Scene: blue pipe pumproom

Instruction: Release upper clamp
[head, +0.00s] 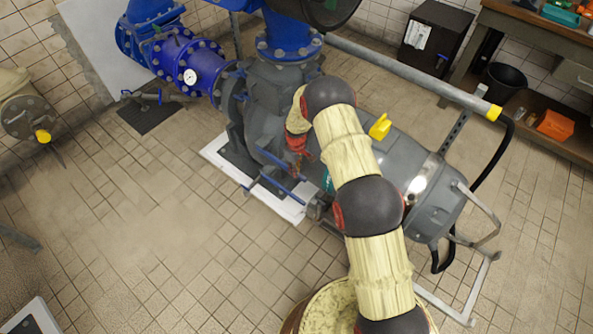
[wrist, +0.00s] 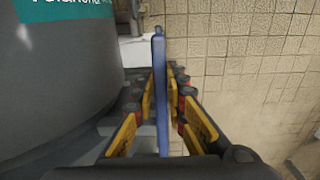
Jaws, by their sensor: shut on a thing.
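The upper clamp's blue handle (wrist: 161,110) is a narrow blue bar in the middle of the wrist view, running away from me between my fingers. My gripper (wrist: 163,80) is shut on it, with the yellow finger pads on its two sides. In the head view, my gripper (head: 299,152) reaches down beside the grey pump body (head: 262,105). Two blue clamp bars show there, an upper one (head: 272,160) and a lower one (head: 283,188). My gripper covers part of the upper one, so the exact contact is hidden.
The large grey motor housing (head: 405,165) lies right of my gripper, with a metal frame (head: 480,262) at its end. A pale base plate (head: 285,208) is under the pump. A black cabinet (head: 436,40) and workbench (head: 545,30) stand at the back right. Tiled floor (head: 160,220) is clear at left.

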